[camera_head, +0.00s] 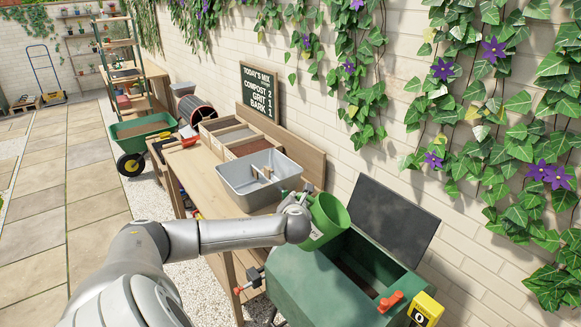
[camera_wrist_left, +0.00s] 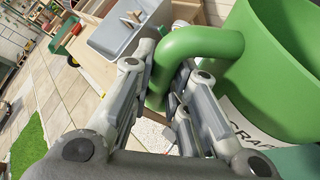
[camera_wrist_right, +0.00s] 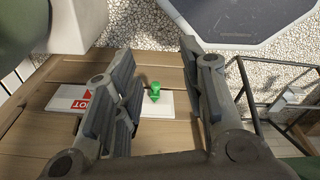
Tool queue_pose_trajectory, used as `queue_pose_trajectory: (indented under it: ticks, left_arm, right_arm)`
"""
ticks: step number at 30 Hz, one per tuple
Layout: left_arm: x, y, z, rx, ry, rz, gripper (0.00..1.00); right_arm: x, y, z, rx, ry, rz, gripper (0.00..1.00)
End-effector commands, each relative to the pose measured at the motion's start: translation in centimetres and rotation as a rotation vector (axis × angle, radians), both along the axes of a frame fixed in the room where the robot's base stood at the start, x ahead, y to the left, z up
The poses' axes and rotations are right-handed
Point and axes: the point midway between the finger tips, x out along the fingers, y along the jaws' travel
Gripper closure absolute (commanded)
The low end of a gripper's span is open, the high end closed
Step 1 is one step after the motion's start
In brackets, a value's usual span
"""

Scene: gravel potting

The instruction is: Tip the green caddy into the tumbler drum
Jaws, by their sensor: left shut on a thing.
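The caddy's contents are hidden. The green tumbler drum (camera_head: 315,290) has its dark lid (camera_head: 392,222) open, with brown material inside. My right gripper (camera_wrist_right: 160,95) is open and empty over wooden boards in the right wrist view.
A grey tub (camera_head: 250,185) and wooden bins (camera_head: 238,137) stand on the bench left of the drum. An orange handle (camera_head: 390,301) and yellow counter (camera_head: 426,310) sit at the drum's right. A white card (camera_wrist_right: 150,103) and small green object (camera_wrist_right: 154,90) lie below my right gripper.

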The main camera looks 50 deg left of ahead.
Motion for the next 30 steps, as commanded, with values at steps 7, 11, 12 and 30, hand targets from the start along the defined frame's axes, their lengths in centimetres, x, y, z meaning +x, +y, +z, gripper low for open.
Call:
queue_pose_trajectory:
  ticks: [7, 11, 12, 30]
  left_arm:
    - [1.0, -0.9, 1.9, 0.117, 0.106, 0.0, 1.0]
    - [1.9, -1.8, 1.9, 0.168, 0.157, -0.001, 1.0]
    - [2.1, -2.0, 1.9, 0.185, 0.173, 0.001, 1.0]
    - [5.9, -5.9, 2.0, 0.424, 0.406, 0.0, 1.0]
  right_arm:
    - [-1.2, 0.0, 0.6, -0.001, 0.018, 0.0, 0.62]
    - [-1.2, 0.0, 0.6, -0.001, 0.018, 0.0, 0.62]
    - [-1.2, 0.0, 0.6, -0.002, 0.017, 0.0, 0.62]
    - [-0.6, -0.2, 0.6, -0.002, 0.01, 0.001, 0.62]
